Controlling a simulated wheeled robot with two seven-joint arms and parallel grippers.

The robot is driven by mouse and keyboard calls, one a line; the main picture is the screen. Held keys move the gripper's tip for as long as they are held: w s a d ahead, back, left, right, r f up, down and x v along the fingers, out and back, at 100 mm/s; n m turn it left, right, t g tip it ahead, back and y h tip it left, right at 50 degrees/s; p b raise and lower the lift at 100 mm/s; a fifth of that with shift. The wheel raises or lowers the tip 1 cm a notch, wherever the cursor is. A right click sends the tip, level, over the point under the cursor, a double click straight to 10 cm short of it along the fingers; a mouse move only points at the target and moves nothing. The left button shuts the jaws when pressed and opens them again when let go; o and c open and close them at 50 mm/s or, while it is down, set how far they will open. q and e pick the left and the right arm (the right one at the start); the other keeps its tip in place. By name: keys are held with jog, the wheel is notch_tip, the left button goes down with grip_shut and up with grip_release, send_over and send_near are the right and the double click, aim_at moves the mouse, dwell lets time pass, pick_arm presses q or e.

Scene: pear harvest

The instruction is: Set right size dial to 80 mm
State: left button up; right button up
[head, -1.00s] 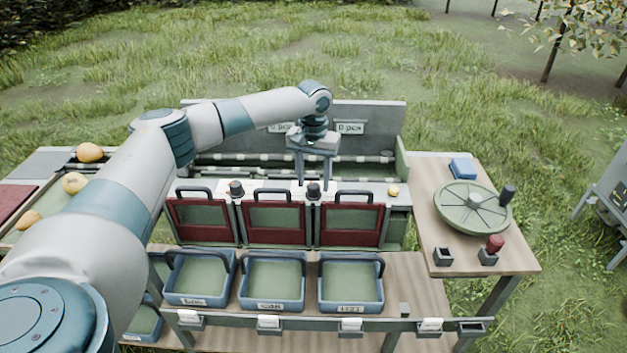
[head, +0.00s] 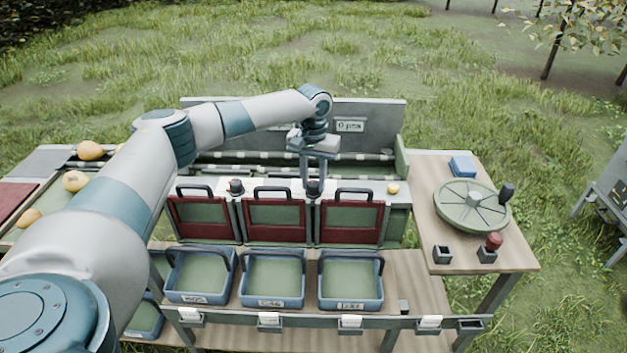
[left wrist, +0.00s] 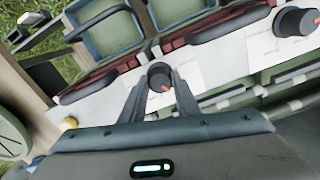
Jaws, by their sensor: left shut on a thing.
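The right size dial (head: 313,190) is a small black knob on the white strip above the red gates. In the left wrist view, the dial (left wrist: 158,71) has an orange mark on its near side; the scale around it is too blurred to read. My left gripper (head: 313,178) points down over this dial. Its two fingers are shut on the knob, one on each side. The left size dial (head: 236,187) stands apart to the left, and it also shows in the left wrist view (left wrist: 296,22). My right gripper is not in view.
Red gates (head: 274,239) with dark handles stand just in front of the dials, and blue crates (head: 273,306) sit below them. A green wheel (head: 472,222) is on the table at right.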

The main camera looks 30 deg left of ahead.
pick_arm(q)
jog(key=shift+r+m+p, duration=0.15)
jog(key=shift+m+p, duration=0.15)
jog(key=shift+p, duration=0.1)
jog(key=m+p, duration=0.2)
jog(key=p, duration=0.1)
jog(key=shift+r+m, duration=0.1)
jog(key=shift+m, duration=0.2)
jog(key=m+p, duration=0.2)
jog(key=m, duration=0.1)
jog(key=shift+p, duration=0.4)
jog(key=m+p, duration=0.1)
jog(key=m, duration=0.3)
jog(key=shift+p, duration=0.3)
jog(key=m, duration=0.2)
jog(key=shift+m+p, duration=0.4)
jog(key=m, duration=0.3)
jog(key=shift+f+m, duration=0.2)
jog(key=shift+m, duration=0.1)
jog(key=m, duration=0.3)
jog(key=shift+m, duration=0.3)
jog(key=shift+w+m, duration=0.1)
jog(key=shift+m, duration=1.8)
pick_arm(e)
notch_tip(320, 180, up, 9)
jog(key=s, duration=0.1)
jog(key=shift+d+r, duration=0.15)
